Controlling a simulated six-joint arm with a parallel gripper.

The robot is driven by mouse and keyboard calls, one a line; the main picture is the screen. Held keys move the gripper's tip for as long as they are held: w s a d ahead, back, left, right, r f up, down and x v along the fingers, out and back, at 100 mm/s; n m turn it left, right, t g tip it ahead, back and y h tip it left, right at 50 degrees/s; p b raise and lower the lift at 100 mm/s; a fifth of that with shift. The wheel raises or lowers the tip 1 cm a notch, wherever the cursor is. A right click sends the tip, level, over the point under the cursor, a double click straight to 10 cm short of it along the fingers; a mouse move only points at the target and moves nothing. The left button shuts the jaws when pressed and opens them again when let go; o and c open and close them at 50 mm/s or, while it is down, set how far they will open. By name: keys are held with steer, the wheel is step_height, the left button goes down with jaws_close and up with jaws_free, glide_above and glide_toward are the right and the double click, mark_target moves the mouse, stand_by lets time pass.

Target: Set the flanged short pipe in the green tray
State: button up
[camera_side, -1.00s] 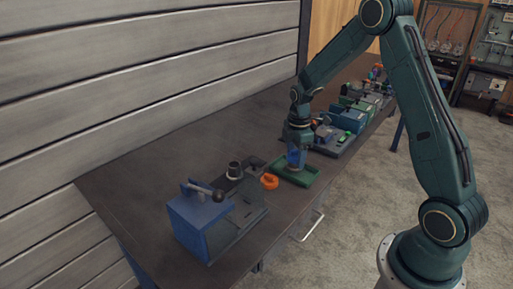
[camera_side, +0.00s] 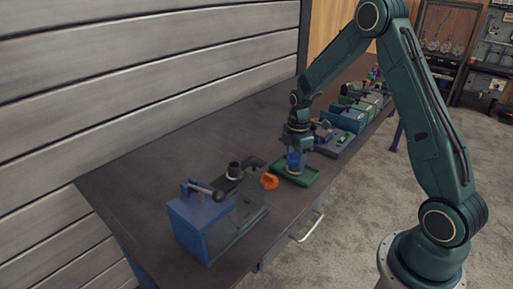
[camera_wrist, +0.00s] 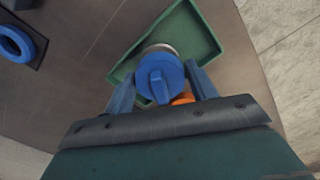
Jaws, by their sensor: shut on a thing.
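The green tray (camera_side: 311,178) lies near the table's front edge, and it also shows below my gripper in the wrist view (camera_wrist: 206,37). My gripper (camera_side: 296,157) points down over the tray. In the wrist view its two blue fingers (camera_wrist: 160,85) are shut on a blue round part with a raised ridge, the flanged short pipe (camera_wrist: 158,68). A pale metal rim shows at the pipe's far side. In the side view the pipe is upright between the fingers, with its lower end at the tray. I cannot tell whether it touches the tray floor.
An orange part (camera_side: 269,181) lies just left of the tray. Several boxes (camera_side: 345,119) line the table behind the gripper.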

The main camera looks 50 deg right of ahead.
stand_by(0.3)
steer(key=o, duration=1.5)
steer(key=shift+o, duration=0.2)
steer(key=shift+r, duration=0.1)
steer(key=shift+r, duration=3.4)
